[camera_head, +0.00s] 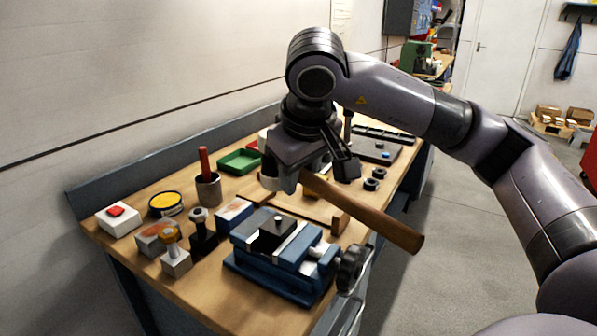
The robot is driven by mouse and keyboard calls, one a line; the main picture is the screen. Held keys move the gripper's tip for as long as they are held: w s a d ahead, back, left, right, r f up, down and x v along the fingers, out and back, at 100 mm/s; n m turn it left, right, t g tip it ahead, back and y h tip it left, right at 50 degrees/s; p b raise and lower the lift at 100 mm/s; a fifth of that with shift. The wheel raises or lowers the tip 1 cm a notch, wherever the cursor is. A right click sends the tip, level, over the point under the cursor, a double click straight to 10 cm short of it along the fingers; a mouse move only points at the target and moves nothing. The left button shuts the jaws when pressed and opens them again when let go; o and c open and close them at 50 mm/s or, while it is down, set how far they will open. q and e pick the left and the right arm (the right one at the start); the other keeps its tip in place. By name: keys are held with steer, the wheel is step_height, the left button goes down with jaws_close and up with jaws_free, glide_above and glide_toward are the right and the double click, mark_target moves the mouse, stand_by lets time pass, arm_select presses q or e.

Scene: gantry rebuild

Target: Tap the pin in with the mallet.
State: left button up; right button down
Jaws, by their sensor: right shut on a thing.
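My right gripper (318,170) hangs above the workbench, shut on the mallet (372,211). The mallet's wooden handle slants down to the right, past the bench's front edge. A pale end, apparently its head, shows at the left below the gripper, which partly hides it. A blue vise (266,268) stands at the near end of the bench and holds a dark block (271,234). The small pin (278,218) seems to stick up from the top of this block. The mallet is above and behind the block, apart from it. My left gripper is out of view.
Left of the vise stand a stamp-like tool (175,256), a dark tool (202,236), a yellow-topped tin (165,203) and a white box with a red button (117,217). A cup (208,188) and green tray (240,161) stand behind. The vise handle (352,270) juts right.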

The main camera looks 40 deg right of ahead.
steer(key=shift+r, duration=0.1)
step_height(320, 180, down, 8)
steer(key=b, duration=0.7)
steer(key=shift+f, duration=0.25)
steer(key=shift+r+p, duration=0.35)
steer(key=shift+p, duration=0.1)
step_height(320, 180, up, 8)
steer(key=p, duration=0.6)
steer(key=shift+r, duration=0.1)
steer(key=shift+f, duration=0.2)
steer(key=shift+f, duration=0.1)
